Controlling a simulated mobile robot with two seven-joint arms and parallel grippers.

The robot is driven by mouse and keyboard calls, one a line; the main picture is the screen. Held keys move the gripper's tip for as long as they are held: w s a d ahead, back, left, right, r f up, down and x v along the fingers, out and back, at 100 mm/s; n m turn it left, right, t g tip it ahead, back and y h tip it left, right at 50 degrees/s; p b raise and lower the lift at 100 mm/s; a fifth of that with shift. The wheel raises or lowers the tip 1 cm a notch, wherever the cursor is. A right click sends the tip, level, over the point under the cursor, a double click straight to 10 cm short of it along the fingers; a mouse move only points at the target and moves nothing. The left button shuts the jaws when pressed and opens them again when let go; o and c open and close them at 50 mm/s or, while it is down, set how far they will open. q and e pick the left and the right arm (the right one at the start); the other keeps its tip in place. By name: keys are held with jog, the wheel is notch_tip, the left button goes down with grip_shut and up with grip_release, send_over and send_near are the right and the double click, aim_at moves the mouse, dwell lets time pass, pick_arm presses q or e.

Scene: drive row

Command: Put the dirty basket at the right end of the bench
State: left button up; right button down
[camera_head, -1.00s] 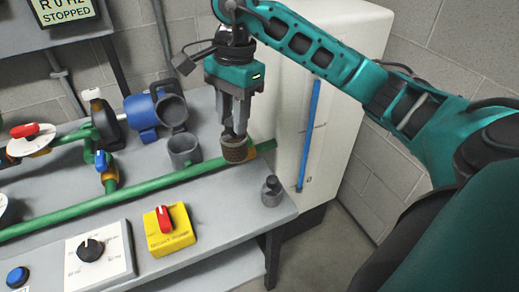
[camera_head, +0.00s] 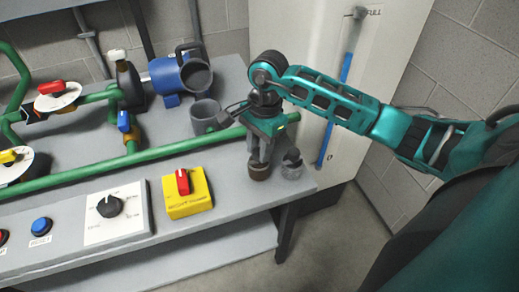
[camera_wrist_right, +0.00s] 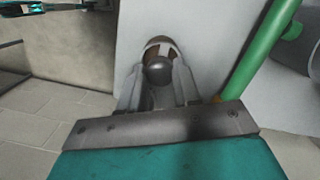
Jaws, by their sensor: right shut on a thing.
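The dirty basket (camera_head: 259,170), a small brown mesh cup, is between the fingertips of my right gripper (camera_head: 260,155). My right gripper is shut on it, pointing down over the right end of the grey bench (camera_head: 235,190). The basket is upright at or just above the bench top; I cannot tell whether it touches. In the right wrist view, the fingers (camera_wrist_right: 157,95) close around a dark rounded knob, with a brown rim (camera_wrist_right: 152,45) beyond it. My left gripper is not in view.
A grey cup (camera_head: 204,115), green pipe (camera_head: 165,152) and blue pump (camera_head: 178,77) lie behind and left. A yellow box with a red switch (camera_head: 186,195) stands to the left.

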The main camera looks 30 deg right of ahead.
jog(key=shift+f, duration=0.6)
jog(key=shift+f, duration=0.15)
jog(key=c, duration=0.8)
grip_release()
jog(key=shift+r, duration=0.4)
jog(key=r, duration=0.3)
jog(key=d+r, duration=0.1)
jog(key=r, duration=0.7)
jog(key=shift+w+d+r, duration=0.1)
jog(key=shift+d+r, duration=0.15)
